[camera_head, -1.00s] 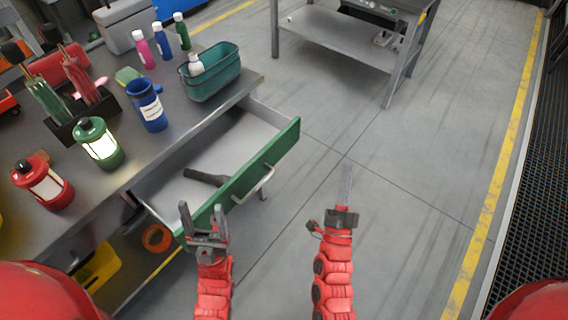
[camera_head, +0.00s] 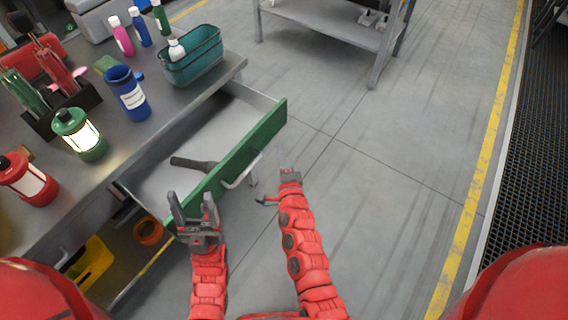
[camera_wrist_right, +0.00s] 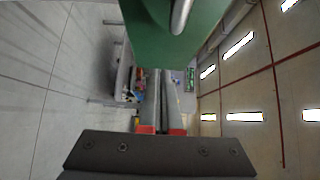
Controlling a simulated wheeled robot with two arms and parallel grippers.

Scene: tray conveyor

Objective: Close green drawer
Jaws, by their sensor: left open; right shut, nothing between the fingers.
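The green drawer (camera_head: 236,155) stands pulled out below the workbench top, with its grey inside showing. A dark tool (camera_head: 192,163) lies in it. A pale bar handle (camera_head: 241,172) is on its green front. My left gripper (camera_head: 190,198) is open and empty, by the near-left end of the drawer front. My right gripper (camera_head: 284,160) is shut and empty, to the right of the front, outside the drawer. Its fingers are hard to make out there. In the right wrist view the green front (camera_wrist_right: 165,25) and handle lie just beyond the shut fingers (camera_wrist_right: 160,98); contact cannot be told.
The workbench top (camera_head: 130,155) holds a teal basket (camera_head: 192,62), a blue mug (camera_head: 128,95), a green lantern (camera_head: 79,134), a red lantern (camera_head: 27,180) and several bottles. A grey shelf table (camera_head: 330,28) stands behind. Floor to the right is free.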

